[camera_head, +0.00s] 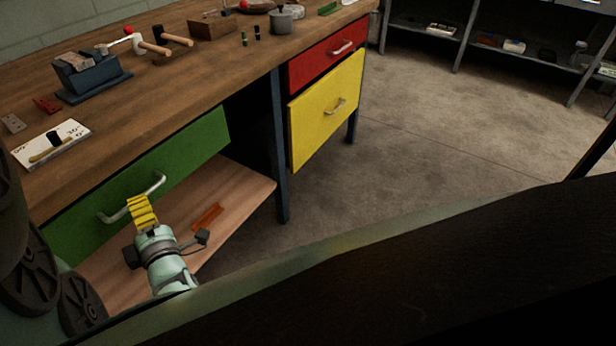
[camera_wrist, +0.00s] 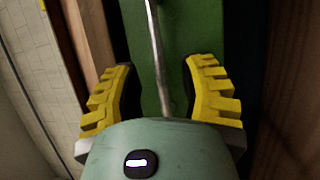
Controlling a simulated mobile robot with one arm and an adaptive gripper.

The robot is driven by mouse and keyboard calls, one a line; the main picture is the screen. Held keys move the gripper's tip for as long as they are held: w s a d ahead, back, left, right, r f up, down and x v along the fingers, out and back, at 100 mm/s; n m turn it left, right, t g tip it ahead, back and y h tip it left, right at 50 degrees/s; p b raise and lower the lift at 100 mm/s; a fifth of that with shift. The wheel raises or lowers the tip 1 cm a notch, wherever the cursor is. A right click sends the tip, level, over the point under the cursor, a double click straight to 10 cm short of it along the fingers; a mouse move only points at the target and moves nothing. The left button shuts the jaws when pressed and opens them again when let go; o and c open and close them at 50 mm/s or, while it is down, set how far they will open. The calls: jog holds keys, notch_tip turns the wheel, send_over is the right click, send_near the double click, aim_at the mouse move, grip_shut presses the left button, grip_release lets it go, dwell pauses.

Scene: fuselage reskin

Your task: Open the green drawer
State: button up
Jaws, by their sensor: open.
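The green drawer (camera_head: 193,154) is in the workbench at the left of the head view and looks shut. Its silver bar handle (camera_head: 155,186) runs across the front. My gripper (camera_head: 139,205), with yellow ridged fingers, is at the handle's middle and hides part of it. In the wrist view the open fingers of my gripper (camera_wrist: 160,85) stand on either side of the handle (camera_wrist: 156,50), with a gap to each finger. The green drawer front (camera_wrist: 204,30) lies behind it. I cannot tell exactly how deep the handle sits between the fingers.
A wooden shelf (camera_head: 245,187) below the drawer holds an orange piece (camera_head: 206,217). A yellow drawer (camera_head: 325,112) and a red drawer (camera_head: 327,54) are to the right, beyond a dark bench leg (camera_head: 279,150). Tools lie on the benchtop (camera_head: 190,80). The floor (camera_head: 430,130) at right is clear.

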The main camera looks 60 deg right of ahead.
jog(key=shift+x, duration=1.75)
jog(key=shift+o, duration=0.4)
grip_shut()
